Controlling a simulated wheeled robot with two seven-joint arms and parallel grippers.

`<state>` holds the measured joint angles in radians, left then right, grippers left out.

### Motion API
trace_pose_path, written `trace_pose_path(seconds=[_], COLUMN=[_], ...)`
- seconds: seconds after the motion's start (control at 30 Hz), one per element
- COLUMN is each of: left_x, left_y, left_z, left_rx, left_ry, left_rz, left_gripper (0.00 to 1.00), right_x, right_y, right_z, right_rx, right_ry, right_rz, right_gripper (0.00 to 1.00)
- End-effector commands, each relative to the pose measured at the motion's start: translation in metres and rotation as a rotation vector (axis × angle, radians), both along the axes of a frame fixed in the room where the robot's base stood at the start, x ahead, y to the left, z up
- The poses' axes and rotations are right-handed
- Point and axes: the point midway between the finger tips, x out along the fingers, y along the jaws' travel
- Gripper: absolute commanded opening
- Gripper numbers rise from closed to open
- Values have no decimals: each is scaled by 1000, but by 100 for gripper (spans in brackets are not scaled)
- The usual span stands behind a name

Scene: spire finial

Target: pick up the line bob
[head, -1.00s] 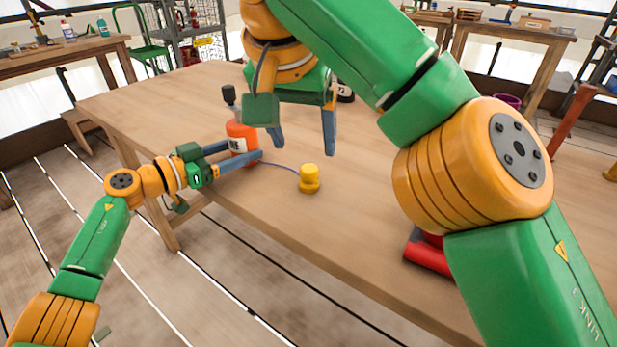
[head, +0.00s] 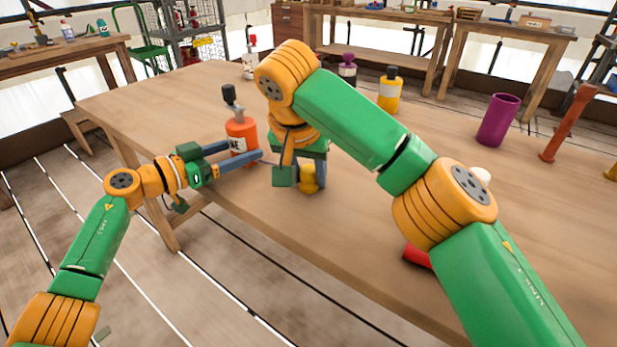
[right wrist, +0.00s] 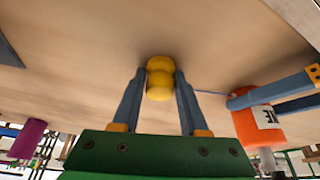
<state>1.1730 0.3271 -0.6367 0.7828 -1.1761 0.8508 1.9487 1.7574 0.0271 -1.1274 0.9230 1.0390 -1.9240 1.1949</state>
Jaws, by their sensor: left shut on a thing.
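The line bob (head: 308,178) is a small yellow knob-shaped piece upright on the table near its front edge. It also shows in the right wrist view (right wrist: 160,84), between my right gripper's fingers. My right gripper (head: 306,187) is down at the table with one finger on each side of the bob; whether both fingers press on it is unclear. A thin dark line (right wrist: 210,92) runs from the bob toward an orange bottle (head: 241,129). My left gripper (head: 245,151) is shut on this labelled bottle, low on its body.
The bottle stands on the wooden table (head: 170,98). A purple cylinder (head: 498,120), a yellow bottle (head: 390,92) and an orange-red post (head: 566,125) stand farther right. A red object (head: 416,256) is partly hidden behind my right arm. The table's left part is clear.

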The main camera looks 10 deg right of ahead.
Motion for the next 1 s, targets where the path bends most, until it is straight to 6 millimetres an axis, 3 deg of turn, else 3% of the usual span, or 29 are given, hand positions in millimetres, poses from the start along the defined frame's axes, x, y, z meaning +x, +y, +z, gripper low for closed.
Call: trace_pose_path(seconds=[0.03,0.13,0.43,0.7,0.87,1.0], left_x=[0,0,0,0,0,0], left_y=[0,0,0,0,0,0], left_z=[0,0,0,-1,0,0], left_rx=[1,1,1,1,1,1], left_ry=[1,1,1,1,1,1], left_rz=[0,-1,-1,-1,0,0], left_gripper=[40,40,40,40,40,40], right_x=[0,0,0,-1,-17,-45], right_y=[0,0,0,1,11,23], right_z=[0,0,4,38,39,37], right_rx=[0,0,0,0,2,-3], right_ry=[0,0,-1,-2,-14,-4], right_rz=[0,0,0,2,8,9], right_gripper=[24,0,0,0,0,0])
